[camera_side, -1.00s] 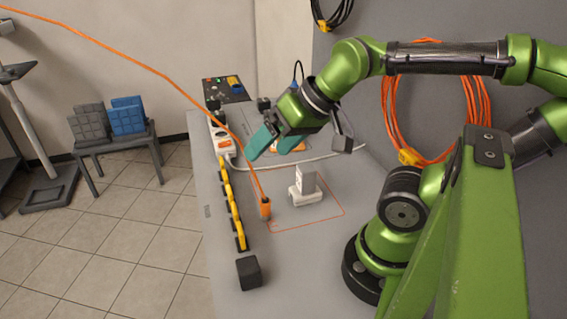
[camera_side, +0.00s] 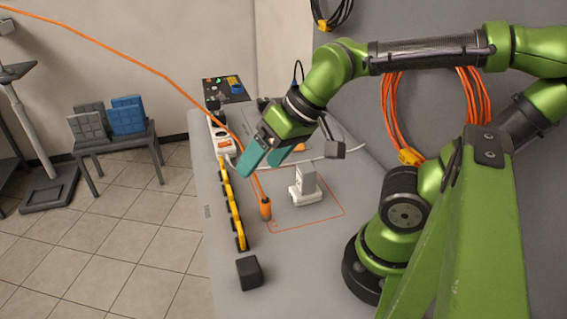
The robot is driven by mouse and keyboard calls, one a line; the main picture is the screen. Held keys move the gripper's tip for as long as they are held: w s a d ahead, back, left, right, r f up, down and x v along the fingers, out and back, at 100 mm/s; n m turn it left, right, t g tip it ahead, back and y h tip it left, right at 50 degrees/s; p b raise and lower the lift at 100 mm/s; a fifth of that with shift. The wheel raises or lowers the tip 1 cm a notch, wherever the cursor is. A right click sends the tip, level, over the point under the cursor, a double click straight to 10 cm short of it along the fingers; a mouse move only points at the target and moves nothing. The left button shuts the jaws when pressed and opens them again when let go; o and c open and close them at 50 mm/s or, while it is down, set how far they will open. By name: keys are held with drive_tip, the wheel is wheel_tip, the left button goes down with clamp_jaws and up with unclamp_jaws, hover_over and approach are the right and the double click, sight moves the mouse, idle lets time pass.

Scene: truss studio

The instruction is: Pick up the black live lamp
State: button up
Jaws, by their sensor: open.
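A small black block (camera_side: 249,272) sits at the near left edge of the grey bench, apart from everything. It may be the black live lamp, but no lit face shows and I cannot be sure. Another small dark block (camera_side: 213,105) stands at the far left, by the power strip. My gripper (camera_side: 258,168), with teal fingers, hangs over the far-left part of the bench. It is open, tilted down to the left, and I see nothing between its fingers. It is well beyond the near black block and partly hides the bench behind it.
A white adapter (camera_side: 305,188) and an orange plug (camera_side: 265,209) with its cable are inside or beside the orange outline. Yellow-and-black pieces (camera_side: 233,210) line the left edge. A white power strip (camera_side: 220,140) and a control box (camera_side: 226,90) stand behind. An orange cable crosses the upper left.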

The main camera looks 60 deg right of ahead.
sight(248, 265)
drive_tip(key=a+f+m+g+h, duration=0.2)
drive_tip(key=a+f+g, duration=0.3)
drive_tip(key=a, duration=0.4)
drive_tip(key=f+m, duration=0.1)
drive_tip(key=f, duration=0.2)
drive_tip(key=f+m, duration=0.1)
drive_tip(key=f, duration=0.3)
drive_tip(key=f+m+g, duration=0.1)
drive_tip(key=f+m, duration=0.1)
drive_tip(key=f, duration=0.2)
drive_tip(key=shift+s+d+f+h, duration=0.15)
drive_tip(key=shift+d+h, duration=0.1)
drive_tip(key=shift+h, duration=0.05)
drive_tip(key=shift+d+f, duration=0.1)
drive_tip(key=shift+f, duration=2.7)
drive_tip(key=c, duration=1.1)
